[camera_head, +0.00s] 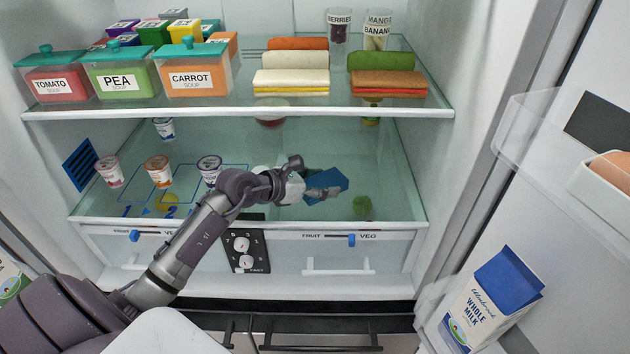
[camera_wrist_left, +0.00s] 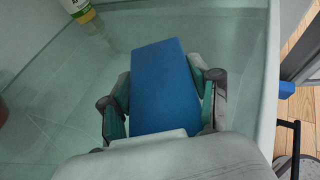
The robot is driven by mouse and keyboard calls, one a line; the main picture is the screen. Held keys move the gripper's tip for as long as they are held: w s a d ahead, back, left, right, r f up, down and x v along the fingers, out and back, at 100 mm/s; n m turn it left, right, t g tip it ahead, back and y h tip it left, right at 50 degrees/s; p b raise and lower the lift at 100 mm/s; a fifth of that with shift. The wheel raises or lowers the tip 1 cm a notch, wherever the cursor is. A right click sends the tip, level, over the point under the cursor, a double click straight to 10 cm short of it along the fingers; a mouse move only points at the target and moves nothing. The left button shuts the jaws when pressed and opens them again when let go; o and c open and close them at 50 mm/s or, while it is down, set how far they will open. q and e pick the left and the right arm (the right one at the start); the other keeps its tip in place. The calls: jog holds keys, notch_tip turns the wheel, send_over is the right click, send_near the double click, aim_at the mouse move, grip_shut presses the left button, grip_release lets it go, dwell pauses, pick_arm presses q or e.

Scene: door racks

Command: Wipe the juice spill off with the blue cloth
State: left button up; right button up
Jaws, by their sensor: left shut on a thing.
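The blue cloth (camera_head: 329,182) is a flat, block-like pad over the right half of the lower glass shelf (camera_head: 398,208). My left gripper (camera_head: 318,190) reaches in from the left and is shut on the cloth. In the left wrist view the cloth (camera_wrist_left: 163,75) sits between the two fingers of the left gripper (camera_wrist_left: 162,92). I cannot tell whether the cloth touches the glass. I cannot make out a juice spill for certain; the gripper and cloth hide part of the shelf. My right gripper is not in view.
Yogurt cups (camera_head: 158,172) stand on the lower shelf's left. The upper shelf (camera_head: 240,112) above my arm holds soup boxes (camera_head: 103,82), stacked slabs and jars. The milk carton (camera_head: 490,300) stands in the door rack.

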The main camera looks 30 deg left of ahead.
aim_at(335, 184)
pick_arm(q)
jog(key=shift+w+d+r, duration=0.1)
jog(key=shift+d+r, duration=0.05)
jog(key=shift+d, duration=0.4)
jog(key=shift+w+d+f+p, duration=0.15)
jog(key=shift+w+d+p, duration=0.2)
jog(key=shift+d, duration=0.3)
jog(key=shift+w+d+f+p, duration=0.1)
jog(key=shift+w+d+p, duration=0.05)
jog(key=shift+w+d, duration=0.4)
jog(key=shift+s+r, duration=0.1)
notch_tip(335, 184, up, 6)
jog(key=p, duration=0.5)
notch_tip(335, 184, up, 3)
jog(key=p, duration=0.2)
jog(key=shift+p, duration=0.35)
